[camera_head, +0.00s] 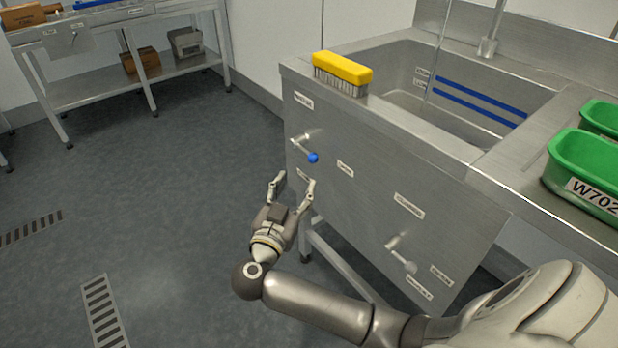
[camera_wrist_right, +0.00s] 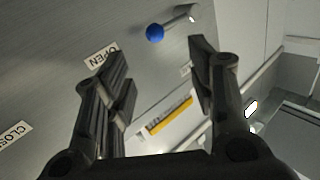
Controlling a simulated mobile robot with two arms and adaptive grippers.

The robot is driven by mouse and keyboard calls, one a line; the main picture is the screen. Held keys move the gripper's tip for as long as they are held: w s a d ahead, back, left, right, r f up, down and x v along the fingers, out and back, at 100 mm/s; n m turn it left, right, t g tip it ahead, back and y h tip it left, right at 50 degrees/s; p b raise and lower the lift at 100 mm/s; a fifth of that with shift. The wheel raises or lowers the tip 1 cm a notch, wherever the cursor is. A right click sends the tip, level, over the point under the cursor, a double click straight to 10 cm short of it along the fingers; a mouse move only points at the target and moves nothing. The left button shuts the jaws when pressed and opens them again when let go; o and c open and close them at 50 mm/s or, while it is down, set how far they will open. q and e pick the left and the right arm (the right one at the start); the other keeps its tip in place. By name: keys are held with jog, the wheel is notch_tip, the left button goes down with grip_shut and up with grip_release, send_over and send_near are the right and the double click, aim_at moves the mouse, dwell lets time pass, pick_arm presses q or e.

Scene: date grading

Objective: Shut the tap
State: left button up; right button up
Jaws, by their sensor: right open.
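A lever with a blue knob (camera_head: 313,158) sticks out from the sink's steel front panel (camera_head: 365,190). In the right wrist view the blue knob (camera_wrist_right: 155,32) is beyond the fingertips, near the top. A label reading OPEN (camera_wrist_right: 101,56) is close to the knob, and one that seems to read CLOSED (camera_wrist_right: 14,135) is farther left. My right gripper (camera_head: 294,184) is open and empty, just below and left of the knob, apart from it; it also shows in the wrist view (camera_wrist_right: 157,65). My left gripper is out of view.
A yellow brush (camera_head: 342,70) lies on the sink's left rim. Green crates (camera_head: 583,160) stand at right. A thin line, perhaps water, crosses the basin (camera_head: 400,62). The left floor is clear.

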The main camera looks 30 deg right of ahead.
aim_at(310, 161)
jog(key=shift+g, duration=0.3)
jog(key=x, duration=0.2)
jog(key=b+x, duration=0.1)
jog(key=x, duration=0.2)
jog(key=shift+w+d+f, duration=0.1)
jog(key=shift+d+f, duration=0.15)
jog(key=shift+d, duration=0.05)
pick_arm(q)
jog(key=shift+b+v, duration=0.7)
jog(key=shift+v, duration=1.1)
pick_arm(e)
jog(key=shift+x, duration=2.55)
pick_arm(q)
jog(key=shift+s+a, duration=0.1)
pick_arm(e)
jog(key=shift+r, duration=0.1)
grip_shut()
